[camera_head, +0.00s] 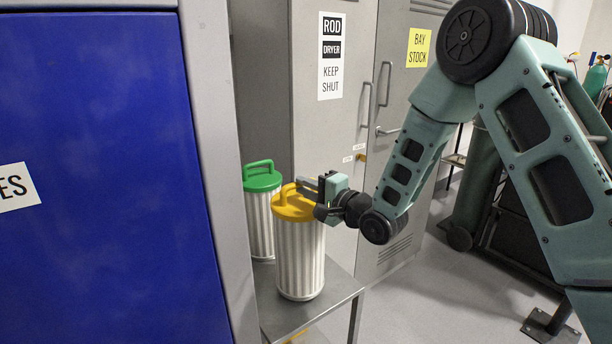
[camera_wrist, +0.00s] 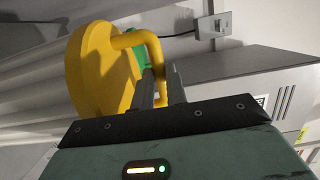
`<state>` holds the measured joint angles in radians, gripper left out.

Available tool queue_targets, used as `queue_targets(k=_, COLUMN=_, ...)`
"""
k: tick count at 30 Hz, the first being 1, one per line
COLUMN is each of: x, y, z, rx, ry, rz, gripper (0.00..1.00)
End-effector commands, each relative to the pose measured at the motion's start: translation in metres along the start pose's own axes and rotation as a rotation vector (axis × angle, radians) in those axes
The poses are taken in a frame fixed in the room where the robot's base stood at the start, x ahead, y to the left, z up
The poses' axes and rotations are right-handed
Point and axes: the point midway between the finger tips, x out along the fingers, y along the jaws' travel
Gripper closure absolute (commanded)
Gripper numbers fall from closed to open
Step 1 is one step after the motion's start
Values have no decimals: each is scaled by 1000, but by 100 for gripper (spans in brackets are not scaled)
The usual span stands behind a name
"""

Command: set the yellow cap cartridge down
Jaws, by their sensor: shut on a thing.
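The yellow cap cartridge (camera_head: 299,262) is a white pleated cylinder with a yellow cap and a loop handle. It stands upright at the grey metal shelf (camera_head: 283,317); whether its base touches the shelf I cannot tell. My gripper (camera_head: 316,188) is at the cap's right side, shut on the handle. In the wrist view the yellow cap (camera_wrist: 90,70) fills the left, and my gripper (camera_wrist: 160,85) has its fingers closed at the yellow handle.
A green cap cartridge (camera_head: 259,215) stands behind and left of the yellow one. A blue panel (camera_head: 95,150) with a grey post (camera_head: 215,150) is close on the left. Grey cabinets (camera_head: 345,110) rise behind the shelf. The shelf's front is bare.

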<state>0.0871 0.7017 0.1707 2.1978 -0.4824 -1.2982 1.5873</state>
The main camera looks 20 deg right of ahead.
Motion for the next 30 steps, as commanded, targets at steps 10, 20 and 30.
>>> queue_targets(k=10, x=1, y=18, z=0, rx=-2, ry=0, rz=-10, gripper=100)
queue_targets(k=20, x=1, y=22, z=0, rx=-2, ry=0, rz=-9, gripper=100)
queue_targets(k=30, x=0, y=24, z=0, rx=0, ry=0, rz=-1, gripper=64)
